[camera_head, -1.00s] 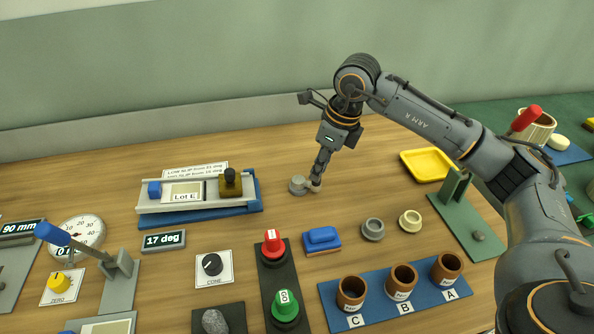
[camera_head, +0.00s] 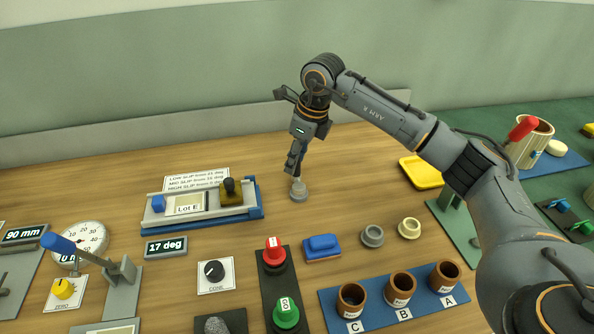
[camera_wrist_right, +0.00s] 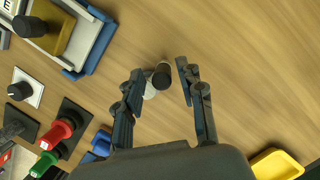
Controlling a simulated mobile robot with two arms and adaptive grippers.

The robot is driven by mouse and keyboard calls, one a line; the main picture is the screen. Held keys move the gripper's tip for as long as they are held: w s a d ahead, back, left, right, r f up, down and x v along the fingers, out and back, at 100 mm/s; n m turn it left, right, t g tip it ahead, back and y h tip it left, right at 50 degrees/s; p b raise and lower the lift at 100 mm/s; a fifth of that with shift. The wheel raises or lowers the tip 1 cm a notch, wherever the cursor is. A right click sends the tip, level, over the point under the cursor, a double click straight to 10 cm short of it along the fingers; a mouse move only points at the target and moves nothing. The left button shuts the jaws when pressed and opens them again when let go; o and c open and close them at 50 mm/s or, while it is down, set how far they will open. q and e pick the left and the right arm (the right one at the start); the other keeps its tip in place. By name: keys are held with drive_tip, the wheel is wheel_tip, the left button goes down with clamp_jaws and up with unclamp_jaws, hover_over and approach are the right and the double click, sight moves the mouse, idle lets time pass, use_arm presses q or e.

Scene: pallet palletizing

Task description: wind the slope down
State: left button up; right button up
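The slope is a pale board (camera_head: 228,208) on a blue base, with a "Lot E" plate, a blue block and a dark-knobbed brass block on it. The display (camera_head: 165,247) in front of it reads 17 deg. A small grey crank (camera_head: 299,193) stands on the table to its right. Its dark handle (camera_wrist_right: 162,76) and light hub (camera_wrist_right: 149,90) show in the right wrist view. My right gripper (camera_head: 294,172) points down at the crank. In the wrist view its fingers (camera_wrist_right: 161,72) are apart on either side of the handle, with gaps visible. My left gripper is out of view.
A blue block (camera_head: 322,246), two small cups (camera_head: 372,236), a red knob (camera_head: 274,252) and a green knob (camera_head: 286,313) stand in front. Three brown cups (camera_head: 400,290) sit on a blue mat. A yellow tray (camera_head: 421,172) lies to the right. Table around the crank is clear.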

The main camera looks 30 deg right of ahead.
idle(0.3)
drive_tip(key=shift+w+a+p+v, duration=0.15)
drive_tip(key=shift+p+v, duration=0.55)
drive_tip(key=shift+v, duration=0.3)
drive_tip(key=shift+w+a+p+v, duration=0.15)
drive_tip(key=shift+p+v, duration=0.55)
drive_tip(key=shift+v, duration=0.3)
drive_tip(key=shift+w+a+p+v, duration=0.15)
drive_tip(key=shift+p+v, duration=0.55)
drive_tip(key=shift+v, duration=0.3)
drive_tip(key=shift+r, duration=0.1)
